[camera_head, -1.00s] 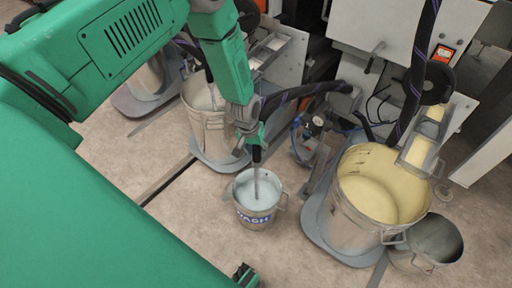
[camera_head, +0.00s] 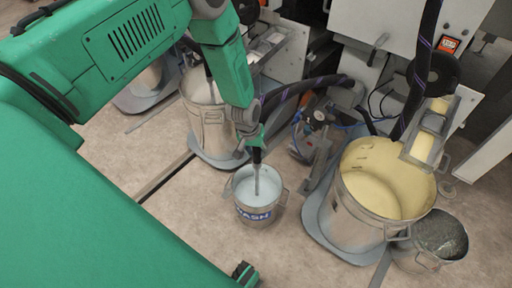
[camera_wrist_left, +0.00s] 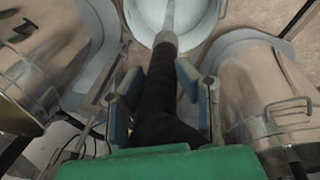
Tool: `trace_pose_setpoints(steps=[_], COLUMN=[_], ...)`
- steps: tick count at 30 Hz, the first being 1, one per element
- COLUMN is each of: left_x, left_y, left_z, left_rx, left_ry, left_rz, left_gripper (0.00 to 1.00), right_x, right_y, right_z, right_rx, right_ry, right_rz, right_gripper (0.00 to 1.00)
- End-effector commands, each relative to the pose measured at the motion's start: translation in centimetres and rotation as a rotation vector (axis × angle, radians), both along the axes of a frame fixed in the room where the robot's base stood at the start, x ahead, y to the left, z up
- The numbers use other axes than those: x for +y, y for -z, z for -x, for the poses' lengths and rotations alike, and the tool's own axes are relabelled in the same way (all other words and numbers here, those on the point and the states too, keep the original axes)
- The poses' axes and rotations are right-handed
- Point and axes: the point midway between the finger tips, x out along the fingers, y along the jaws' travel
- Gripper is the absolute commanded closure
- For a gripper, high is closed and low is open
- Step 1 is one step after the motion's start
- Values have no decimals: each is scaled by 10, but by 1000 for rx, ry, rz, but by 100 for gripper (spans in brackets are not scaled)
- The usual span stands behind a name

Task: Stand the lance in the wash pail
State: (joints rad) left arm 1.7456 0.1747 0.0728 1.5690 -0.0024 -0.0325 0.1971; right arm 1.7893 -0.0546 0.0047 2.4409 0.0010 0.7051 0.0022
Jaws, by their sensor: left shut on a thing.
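The wash pail (camera_head: 238,212) is a small metal bucket with a blue WASH label and pale liquid, standing on the floor at the centre. The lance (camera_head: 257,179) has a dark upper part and a thin grey rod. It is nearly upright, with its lower end inside the pail's mouth; its tip is hard to make out. My left gripper (camera_head: 255,140) is above the pail and shut on the lance's dark part. In the left wrist view, the blue-grey fingers (camera_wrist_left: 158,88) flank the dark lance, which points into the pail (camera_wrist_left: 146,36).
A large bucket of cream coating (camera_head: 345,215) stands right of the pail, with a smaller metal bucket (camera_head: 415,263) beside it. Another large bucket (camera_head: 208,130) stands behind left. A dark hose (camera_head: 300,91) runs from the lance area to the machine. Floor in front is clear.

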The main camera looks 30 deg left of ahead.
Motion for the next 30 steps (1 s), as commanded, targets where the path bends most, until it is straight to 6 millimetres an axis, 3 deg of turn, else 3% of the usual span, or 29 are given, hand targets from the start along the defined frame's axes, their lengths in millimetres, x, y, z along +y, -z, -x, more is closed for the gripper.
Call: trace_pose_setpoints(steps=[21, 22, 24, 30], left_x=[0, 0, 0, 0], left_y=[20, 20, 19, 19], left_z=[-1, -1, -1, 0], left_rx=[-1, -2, -1, 0], left_ry=[0, 0, 0, 0], left_rz=[1, 0, 1, 0], left_gripper=[100, 65, 48, 48], right_x=[0, 0, 0, 0], right_y=[15, 14, 13, 13], right_z=[0, 0, 0, 0], right_rx=[0, 0, 0, 0], right_ry=[0, 0, 0, 0], right_rz=[0, 0, 0, 0], right_gripper=[60, 60, 60, 60])
